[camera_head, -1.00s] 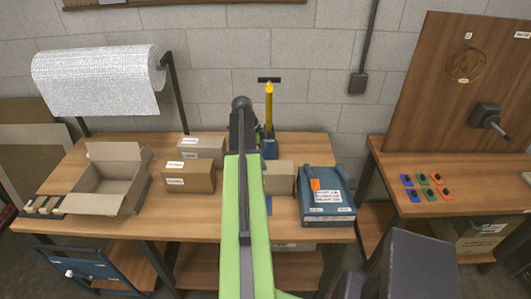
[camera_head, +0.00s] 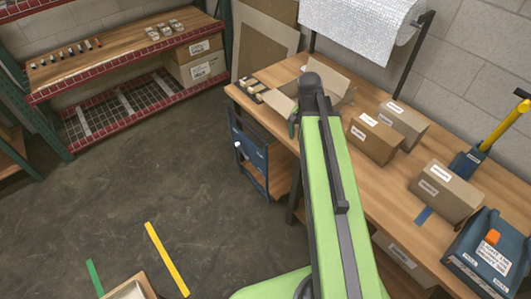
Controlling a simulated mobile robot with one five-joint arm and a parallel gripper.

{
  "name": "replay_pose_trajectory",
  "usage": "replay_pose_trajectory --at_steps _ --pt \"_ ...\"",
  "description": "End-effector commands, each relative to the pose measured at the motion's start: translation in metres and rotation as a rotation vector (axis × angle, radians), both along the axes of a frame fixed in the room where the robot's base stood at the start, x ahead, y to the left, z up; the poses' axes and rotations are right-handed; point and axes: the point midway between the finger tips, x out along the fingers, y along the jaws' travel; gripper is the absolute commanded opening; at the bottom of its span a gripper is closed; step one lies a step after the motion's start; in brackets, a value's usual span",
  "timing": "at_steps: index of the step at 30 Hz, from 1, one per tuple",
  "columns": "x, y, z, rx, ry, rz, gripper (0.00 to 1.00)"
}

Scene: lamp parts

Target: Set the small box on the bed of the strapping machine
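Three closed brown cardboard boxes with white labels stand on the wooden bench: a near-left one (camera_head: 370,143), one behind it (camera_head: 404,122), and a right one (camera_head: 446,195) beside a blue strip. The labels are too small to read, so I cannot tell which is the small box. A blue flat-topped unit (camera_head: 487,254) with an orange piece and a white label is at the right edge; I cannot tell if it is the strapping machine. My green arm reaches up the middle.
An open carton (camera_head: 326,88) stands on the bench's far end (camera_head: 262,78). A blue tool with a yellow handle (camera_head: 504,122) stands at right. A bubble-wrap roll (camera_head: 362,22) hangs above. A blue wheeled frame (camera_head: 250,150) is below. Racks stand far left; the floor (camera_head: 150,180) is mostly clear.

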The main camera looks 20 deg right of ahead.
Motion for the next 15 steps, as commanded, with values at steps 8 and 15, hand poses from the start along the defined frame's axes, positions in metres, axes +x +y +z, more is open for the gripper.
replay_pose_trajectory --at_steps 8,15 --pt "-0.01 0.183 -0.001 0.081 0.001 0.715 1.0" --pt "-0.013 0.194 -0.001 0.091 0.0 0.826 1.0"
